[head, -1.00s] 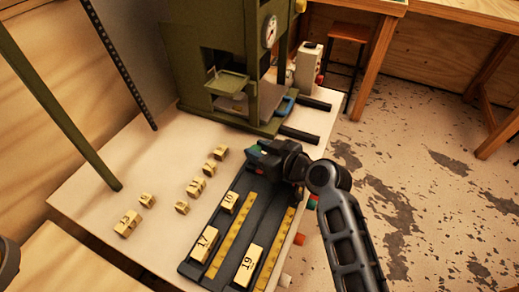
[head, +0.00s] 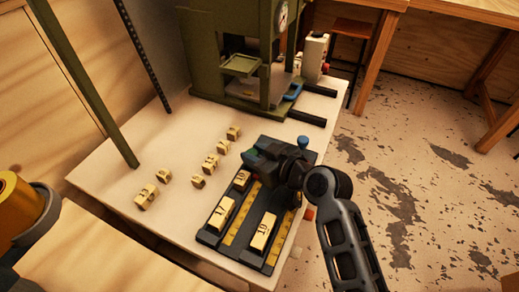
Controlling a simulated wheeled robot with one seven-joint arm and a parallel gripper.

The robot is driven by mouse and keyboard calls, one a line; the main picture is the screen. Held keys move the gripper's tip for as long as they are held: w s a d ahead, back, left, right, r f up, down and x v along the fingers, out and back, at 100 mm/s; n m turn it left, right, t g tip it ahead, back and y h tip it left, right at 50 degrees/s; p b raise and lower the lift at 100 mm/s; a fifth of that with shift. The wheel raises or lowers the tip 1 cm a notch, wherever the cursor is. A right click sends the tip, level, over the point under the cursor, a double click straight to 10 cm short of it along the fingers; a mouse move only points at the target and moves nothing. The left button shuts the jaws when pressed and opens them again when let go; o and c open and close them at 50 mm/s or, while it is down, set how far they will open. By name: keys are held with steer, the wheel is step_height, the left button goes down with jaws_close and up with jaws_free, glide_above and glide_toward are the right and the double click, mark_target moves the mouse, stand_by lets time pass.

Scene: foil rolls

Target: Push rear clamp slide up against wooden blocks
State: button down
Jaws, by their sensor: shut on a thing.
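The dark clamp tray (head: 232,252) lies on the pale table. Wooden blocks sit in it: a near-left block (head: 221,213), a near-right block (head: 263,232) and a smaller block (head: 243,179) behind the left one. My gripper (head: 262,160) is over the rear part of the tray, just behind the small block. It is shut on the rear clamp slide, which is mostly hidden under it. I cannot tell whether the slide touches the small block. A blue knob (head: 303,142) shows at the tray's rear end, behind my gripper.
Several loose wooden blocks (head: 209,161) lie on the table (head: 130,180) left of the tray. A green press (head: 235,60) stands at the back, with dark rails (head: 305,117) toward the tray. Yellow rulers (head: 232,231) run along the tray. A yellow roll (head: 18,205) shows at far left.

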steer(key=shift+s, duration=0.25)
steer(key=c, duration=0.8)
jaws_free()
steer(key=shift+b+v, duration=0.5)
steer(key=shift+v, duration=3.35)
